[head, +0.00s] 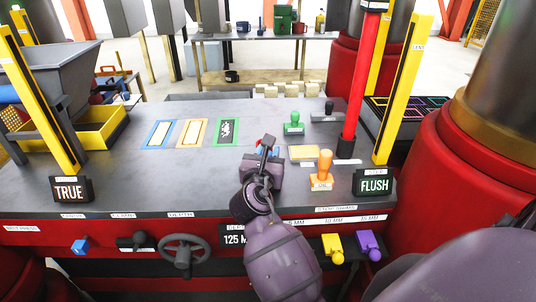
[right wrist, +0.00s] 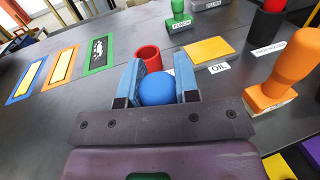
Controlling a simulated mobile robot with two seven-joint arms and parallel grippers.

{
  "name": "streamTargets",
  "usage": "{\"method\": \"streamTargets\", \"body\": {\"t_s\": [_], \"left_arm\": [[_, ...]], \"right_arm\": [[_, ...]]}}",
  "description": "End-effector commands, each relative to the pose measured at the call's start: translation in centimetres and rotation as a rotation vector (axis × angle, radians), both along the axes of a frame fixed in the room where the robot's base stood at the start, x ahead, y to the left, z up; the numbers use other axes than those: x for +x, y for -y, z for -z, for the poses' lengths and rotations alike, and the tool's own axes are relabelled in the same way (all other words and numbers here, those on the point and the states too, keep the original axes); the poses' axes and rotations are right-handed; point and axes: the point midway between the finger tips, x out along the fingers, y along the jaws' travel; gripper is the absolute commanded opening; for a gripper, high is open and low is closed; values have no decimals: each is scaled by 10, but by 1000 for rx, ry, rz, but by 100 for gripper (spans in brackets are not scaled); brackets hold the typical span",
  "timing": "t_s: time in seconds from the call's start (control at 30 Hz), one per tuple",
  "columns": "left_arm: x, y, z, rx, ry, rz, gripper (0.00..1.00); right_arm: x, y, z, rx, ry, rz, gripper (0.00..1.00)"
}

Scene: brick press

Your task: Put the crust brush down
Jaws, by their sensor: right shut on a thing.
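My right gripper (head: 266,150) is over the front middle of the dark press table (head: 110,188), its two fingers shut on a round blue knob (right wrist: 158,90). I take the knob to be the top of the crust brush; its lower part and any bristles are hidden, and I cannot tell whether it touches the table. A red cup-like ring (right wrist: 148,55) stands just beyond the fingertips in the right wrist view. My left gripper is not in view.
A yellow pad (head: 303,152), an orange-handled stamp (head: 323,166) and a green stamp (head: 293,123) stand right of the gripper. Blue (head: 147,134), orange (head: 178,132) and green (head: 218,131) framed plates lie to the left. A red post (head: 358,75) rises behind.

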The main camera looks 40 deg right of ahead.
Motion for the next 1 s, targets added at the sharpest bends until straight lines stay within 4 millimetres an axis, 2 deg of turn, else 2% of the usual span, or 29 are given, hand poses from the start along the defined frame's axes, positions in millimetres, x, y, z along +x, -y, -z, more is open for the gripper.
{"method": "streamTargets", "body": {"t_s": [0.23, 0.27, 0.4, 1.0], "left_arm": [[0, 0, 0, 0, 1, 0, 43], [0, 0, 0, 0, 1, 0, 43], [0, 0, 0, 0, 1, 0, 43], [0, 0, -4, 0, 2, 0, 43]], "right_arm": [[0, 0, 3, 0, 0, 0, 3], [0, 0, 3, 1, 1, 0, 34], [0, 0, 2, 0, 0, 0, 55], [1, 2, -1, -1, 1, 0, 55]]}}
